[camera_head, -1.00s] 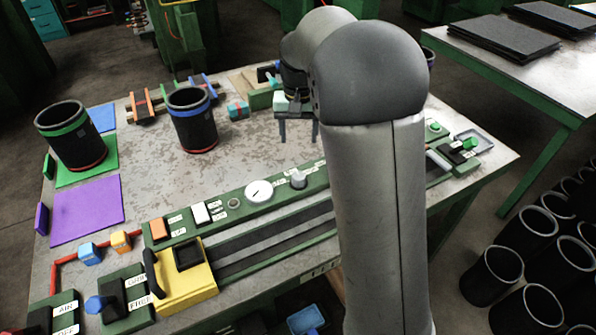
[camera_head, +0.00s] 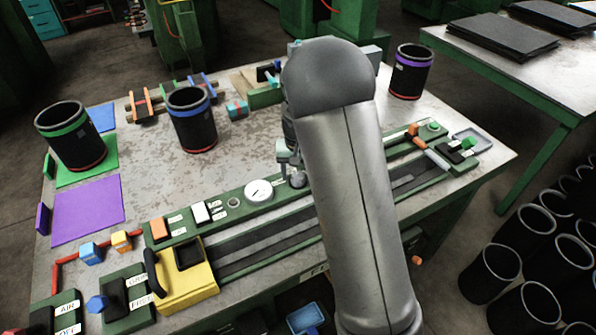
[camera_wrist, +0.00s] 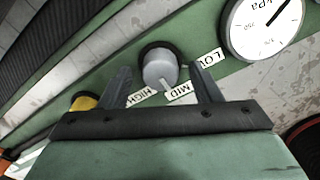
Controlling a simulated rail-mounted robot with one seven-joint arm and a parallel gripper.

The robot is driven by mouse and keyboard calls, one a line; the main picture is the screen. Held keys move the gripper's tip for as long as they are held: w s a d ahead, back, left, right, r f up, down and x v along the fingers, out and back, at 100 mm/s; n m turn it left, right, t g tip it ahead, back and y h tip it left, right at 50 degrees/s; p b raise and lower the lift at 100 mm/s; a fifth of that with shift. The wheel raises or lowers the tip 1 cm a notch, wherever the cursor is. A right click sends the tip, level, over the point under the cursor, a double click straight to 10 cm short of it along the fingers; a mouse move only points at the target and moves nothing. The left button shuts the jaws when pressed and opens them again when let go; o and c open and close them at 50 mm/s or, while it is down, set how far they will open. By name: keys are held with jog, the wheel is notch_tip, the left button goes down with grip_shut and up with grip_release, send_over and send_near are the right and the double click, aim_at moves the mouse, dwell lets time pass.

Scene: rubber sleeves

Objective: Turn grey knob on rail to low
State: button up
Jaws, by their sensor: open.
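The grey knob (camera_wrist: 160,68) sits on the green rail, with LOW, MID and HIGH labels around it. Its pale pointer mark faces the side between the HIGH and MID labels, closer to MID. My gripper (camera_wrist: 159,76) is open, with one finger on each side of the knob and a gap visible on both sides. In the head view the knob (camera_head: 297,180) shows just below my gripper (camera_head: 287,160), partly hidden by my arm. The green rail (camera_head: 226,217) runs along the table's front.
A pressure gauge (camera_head: 259,190) is beside the knob on the rail. A black sleeve with a blue band (camera_head: 191,125) stands behind.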

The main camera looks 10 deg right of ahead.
jog(key=c, duration=1)
jog(key=shift+n+b, duration=0.3)
jog(key=n+b, duration=0.1)
jog(key=n, duration=0.2)
jog(key=shift+n+b, duration=0.4)
jog(key=n+b, duration=0.1)
jog(key=n, duration=0.4)
jog(key=shift+n, duration=0.4)
jog(key=o, duration=1)
